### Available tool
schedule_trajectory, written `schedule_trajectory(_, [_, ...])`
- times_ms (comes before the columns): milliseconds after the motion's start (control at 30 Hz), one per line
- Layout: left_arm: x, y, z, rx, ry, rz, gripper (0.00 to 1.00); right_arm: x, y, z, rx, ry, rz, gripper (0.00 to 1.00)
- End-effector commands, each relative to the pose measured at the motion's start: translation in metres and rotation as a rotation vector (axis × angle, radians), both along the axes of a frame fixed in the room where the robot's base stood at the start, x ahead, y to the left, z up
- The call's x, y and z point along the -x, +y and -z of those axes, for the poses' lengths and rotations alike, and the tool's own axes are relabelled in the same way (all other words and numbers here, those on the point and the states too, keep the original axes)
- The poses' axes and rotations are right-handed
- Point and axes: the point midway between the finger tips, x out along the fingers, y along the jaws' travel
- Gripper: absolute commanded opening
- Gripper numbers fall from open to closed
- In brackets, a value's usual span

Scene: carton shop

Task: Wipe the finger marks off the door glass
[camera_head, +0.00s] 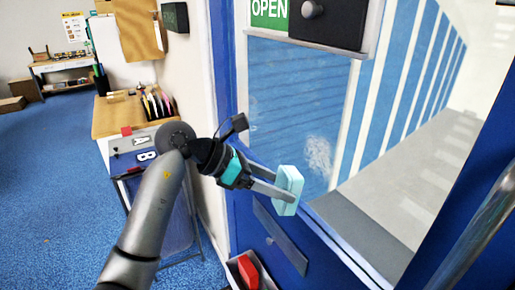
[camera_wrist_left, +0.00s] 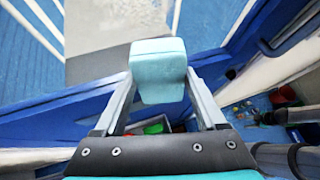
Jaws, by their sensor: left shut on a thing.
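My left gripper (camera_head: 270,189) is shut on a light turquoise wiping block (camera_head: 290,184). In the left wrist view the block (camera_wrist_left: 157,68) sits between the two fingers (camera_wrist_left: 160,95). The block is at the lower part of the door glass (camera_head: 290,90); I cannot tell whether it touches the pane. A whitish smudge (camera_head: 318,154) shows on the glass just above and to the right of the block. A fainter mark (camera_head: 252,112) shows near the left edge of the pane. My right gripper is not in view.
A metal bar (camera_head: 478,235) is at the right. A wooden desk (camera_head: 117,117) stands left. A tray with a red item (camera_head: 247,272) is below.

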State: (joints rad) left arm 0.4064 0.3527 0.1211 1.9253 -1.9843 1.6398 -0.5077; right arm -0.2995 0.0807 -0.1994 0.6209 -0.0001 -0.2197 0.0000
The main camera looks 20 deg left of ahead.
Motion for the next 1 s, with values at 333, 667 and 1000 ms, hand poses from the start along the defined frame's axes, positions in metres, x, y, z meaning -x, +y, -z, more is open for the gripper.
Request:
schedule_trajectory(333, [-0.003,0.040,-0.037,0.144,-0.134,-0.292,0.28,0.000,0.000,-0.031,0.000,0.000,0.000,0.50])
schedule_trajectory(667, [-0.023,0.026,-0.038,0.150,-0.141,-0.299,0.28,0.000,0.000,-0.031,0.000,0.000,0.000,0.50])
schedule_trajectory(1000, [-0.046,0.007,-0.037,0.147,-0.140,-0.298,0.28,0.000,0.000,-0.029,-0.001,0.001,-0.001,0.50])
